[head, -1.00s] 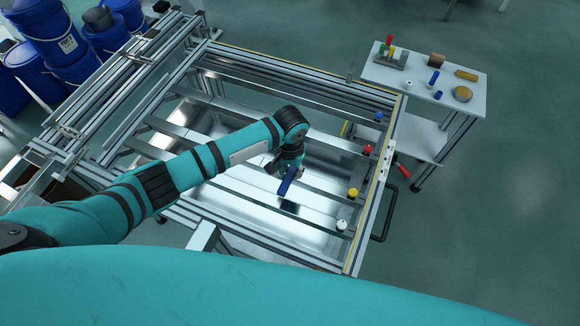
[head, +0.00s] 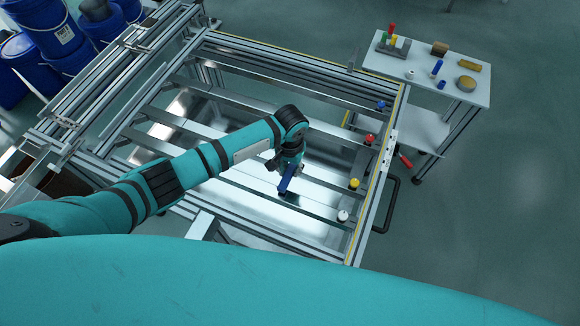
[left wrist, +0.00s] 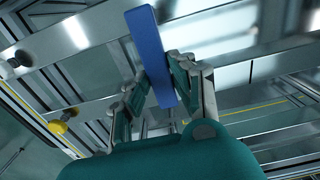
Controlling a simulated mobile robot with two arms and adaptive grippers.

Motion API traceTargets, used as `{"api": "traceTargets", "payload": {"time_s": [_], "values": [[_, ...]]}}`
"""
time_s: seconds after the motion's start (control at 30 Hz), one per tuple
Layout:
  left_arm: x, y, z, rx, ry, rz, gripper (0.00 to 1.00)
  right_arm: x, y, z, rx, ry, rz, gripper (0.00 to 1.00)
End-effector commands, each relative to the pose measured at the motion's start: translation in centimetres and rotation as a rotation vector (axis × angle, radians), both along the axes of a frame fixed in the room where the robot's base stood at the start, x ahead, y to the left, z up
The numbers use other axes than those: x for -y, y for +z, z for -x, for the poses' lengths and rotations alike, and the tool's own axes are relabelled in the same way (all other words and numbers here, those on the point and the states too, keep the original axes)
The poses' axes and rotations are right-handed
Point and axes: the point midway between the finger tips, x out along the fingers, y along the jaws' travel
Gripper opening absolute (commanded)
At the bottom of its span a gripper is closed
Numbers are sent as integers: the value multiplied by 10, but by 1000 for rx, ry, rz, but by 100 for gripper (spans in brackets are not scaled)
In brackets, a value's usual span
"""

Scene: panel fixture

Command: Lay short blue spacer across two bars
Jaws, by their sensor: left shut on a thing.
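The short blue spacer (head: 286,180) is a flat blue bar held in my left gripper (head: 285,168). In the left wrist view the blue spacer (left wrist: 151,55) sits between the two fingers of the left gripper (left wrist: 160,85), which are shut on it. The spacer is over the panel fixture, near a silver bar (head: 305,208) and another bar (head: 318,180) that run across the frame. Whether the spacer touches a bar cannot be told. My right gripper is not in view.
White (head: 343,216), yellow (head: 354,184), red (head: 369,140) and blue (head: 381,105) knobs line the fixture's right rail. A side table (head: 400,62) with small parts stands at upper right. Blue drums (head: 45,30) stand at upper left.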

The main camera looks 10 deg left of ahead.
Motion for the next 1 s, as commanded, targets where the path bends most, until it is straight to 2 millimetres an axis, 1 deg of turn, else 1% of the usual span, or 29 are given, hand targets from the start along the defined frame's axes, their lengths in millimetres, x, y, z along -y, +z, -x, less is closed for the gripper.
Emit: {"api": "traceTargets", "payload": {"time_s": [0.57,0.6,0.77,0.8,1.0], "values": [[0,-12,0,0,0,0,0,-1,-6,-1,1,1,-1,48],[0,-11,0,1,0,0,27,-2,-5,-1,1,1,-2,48],[0,-11,0,0,0,0,48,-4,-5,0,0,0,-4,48],[0,-11,0,0,0,0,50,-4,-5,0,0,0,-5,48],[0,-11,0,0,0,0,50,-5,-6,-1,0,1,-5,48]]}}
